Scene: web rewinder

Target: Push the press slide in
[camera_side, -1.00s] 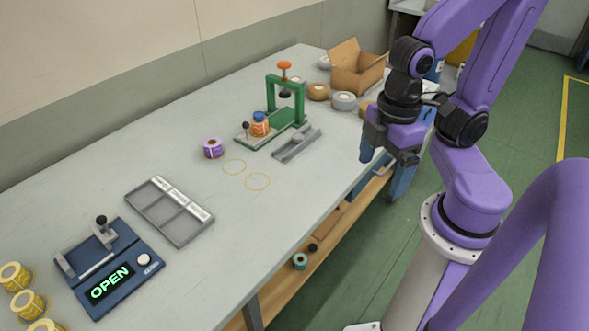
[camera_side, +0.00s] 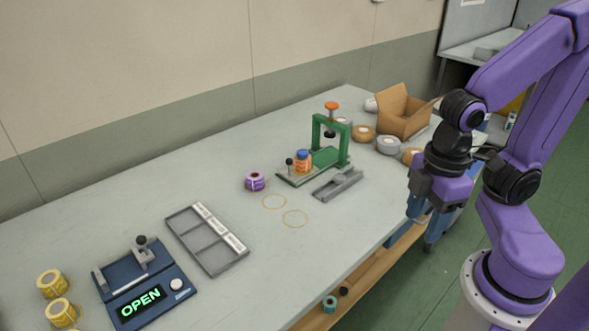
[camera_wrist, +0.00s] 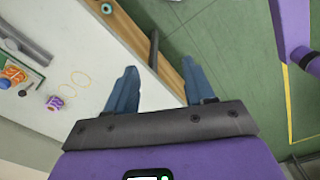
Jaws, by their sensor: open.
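The green press (camera_side: 347,145) with an orange top knob stands on the far right part of the bench. Its slide (camera_side: 288,178) extends out to the left of the frame and has a small black knob at its outer end. An orange jar with a blue cap (camera_side: 303,162) stands on the slide, outside the press frame. The jar also shows at the left edge of the wrist view (camera_wrist: 14,75). My gripper (camera_side: 424,212) is open and empty by the bench's front edge, well to the right of the press. In the wrist view its blue fingers (camera_wrist: 160,72) are spread apart.
A grey channel (camera_side: 338,184) lies in front of the press. A purple roll (camera_side: 255,181) lies left of it. Grey and tan rolls (camera_side: 388,145) and an open cardboard box (camera_side: 403,115) are behind right. A grey tray (camera_side: 207,240) and blue OPEN device (camera_side: 145,285) stand left.

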